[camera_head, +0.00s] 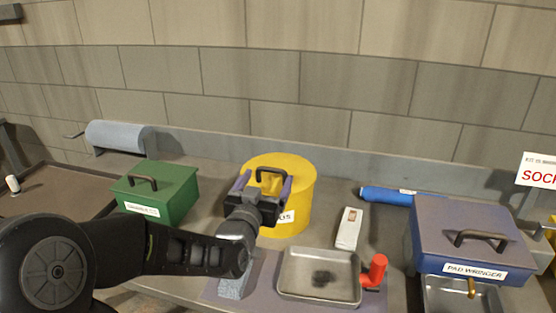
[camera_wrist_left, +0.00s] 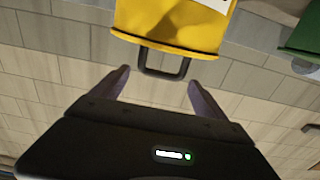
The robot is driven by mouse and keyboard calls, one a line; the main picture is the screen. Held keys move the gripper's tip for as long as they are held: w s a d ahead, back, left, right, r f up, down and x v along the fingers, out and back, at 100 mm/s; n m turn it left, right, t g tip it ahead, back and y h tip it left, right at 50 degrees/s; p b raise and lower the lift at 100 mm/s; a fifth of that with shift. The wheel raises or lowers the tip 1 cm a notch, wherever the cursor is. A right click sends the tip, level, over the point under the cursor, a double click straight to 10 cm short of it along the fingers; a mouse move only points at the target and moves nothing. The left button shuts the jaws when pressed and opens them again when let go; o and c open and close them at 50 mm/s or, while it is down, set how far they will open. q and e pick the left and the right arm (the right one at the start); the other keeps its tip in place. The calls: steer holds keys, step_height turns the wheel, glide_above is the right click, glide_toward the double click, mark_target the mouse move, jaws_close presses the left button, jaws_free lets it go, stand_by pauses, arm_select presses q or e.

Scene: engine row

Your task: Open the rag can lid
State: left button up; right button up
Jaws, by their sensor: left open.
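The yellow rag can (camera_head: 300,208) stands on the bench in the middle of the head view, its lid down and a dark handle (camera_head: 272,172) on top. My left gripper (camera_head: 262,188) is in front of the can, open, with its fingers pointing toward the handle. In the left wrist view, the yellow can (camera_wrist_left: 170,25) is at the top and its dark handle (camera_wrist_left: 163,72) shows just beyond and between the open fingertips (camera_wrist_left: 160,85). The fingers look empty. The lower front of the can is partly hidden by my gripper. My right gripper is not in view.
A green box (camera_head: 170,195) stands left of the can. A metal tray (camera_head: 318,275), a red object (camera_head: 375,270) and a white packet (camera_head: 349,228) lie to the right. A wall rises behind.

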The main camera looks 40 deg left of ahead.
mark_target(273, 169)
arm_select(q)
steer(key=shift+s, duration=0.1)
steer(key=shift+p+x, duration=0.75)
steer(key=shift+x, duration=3.2)
steer(key=shift+c, duration=0.2)
